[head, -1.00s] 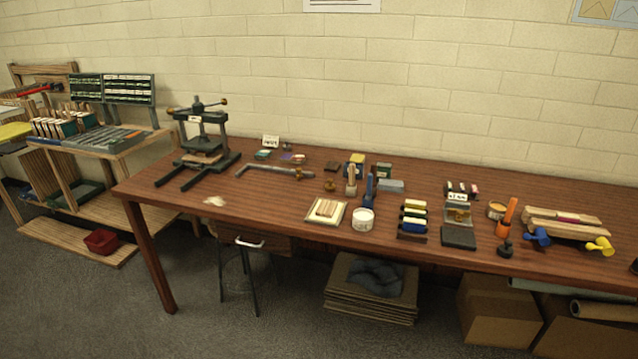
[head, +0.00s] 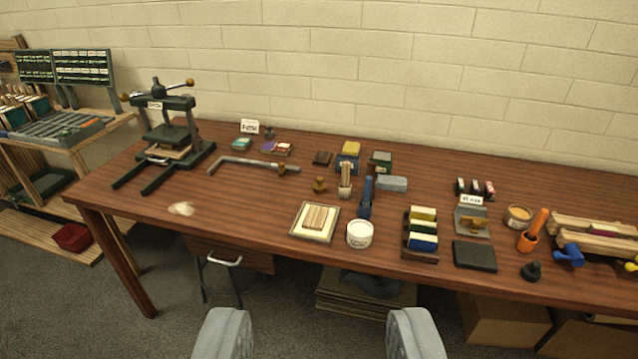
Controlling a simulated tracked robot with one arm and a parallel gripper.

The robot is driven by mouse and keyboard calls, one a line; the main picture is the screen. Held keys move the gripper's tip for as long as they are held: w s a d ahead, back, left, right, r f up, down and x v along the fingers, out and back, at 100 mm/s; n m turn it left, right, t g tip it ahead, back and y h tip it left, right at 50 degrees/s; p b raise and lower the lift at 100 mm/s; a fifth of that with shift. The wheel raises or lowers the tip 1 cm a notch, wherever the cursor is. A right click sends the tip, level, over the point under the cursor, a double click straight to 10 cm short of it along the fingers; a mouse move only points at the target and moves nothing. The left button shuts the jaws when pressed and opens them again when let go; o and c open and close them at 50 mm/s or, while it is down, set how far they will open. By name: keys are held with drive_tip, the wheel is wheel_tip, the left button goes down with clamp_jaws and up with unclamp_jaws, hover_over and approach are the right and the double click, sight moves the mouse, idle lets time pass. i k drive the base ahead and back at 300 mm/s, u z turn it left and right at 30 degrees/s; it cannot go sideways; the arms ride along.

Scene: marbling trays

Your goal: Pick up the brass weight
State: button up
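A small brass-coloured piece with a knob-like top, which looks like the brass weight (head: 320,185), stands on the brown wooden table (head: 240,205) near its middle. It is left of the cup of wooden sticks and in front of a small dark block. My gripper (head: 319,335) shows as two grey fingers at the bottom edge. They are wide apart with nothing between them. The gripper is on the near side of the table, apart from the weight.
A metal bar (head: 235,161) with a brass-coloured end lies behind left of the weight. A stick cup (head: 345,192), blue tool (head: 366,198), white tub (head: 360,234) and framed tray (head: 296,233) crowd its right and front. A press (head: 175,103) stands left. Bare table lies left of the weight.

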sight(320, 187)
drive_tip(key=u, duration=1.55)
drive_tip(key=i, duration=2)
drive_tip(key=z, duration=3.1)
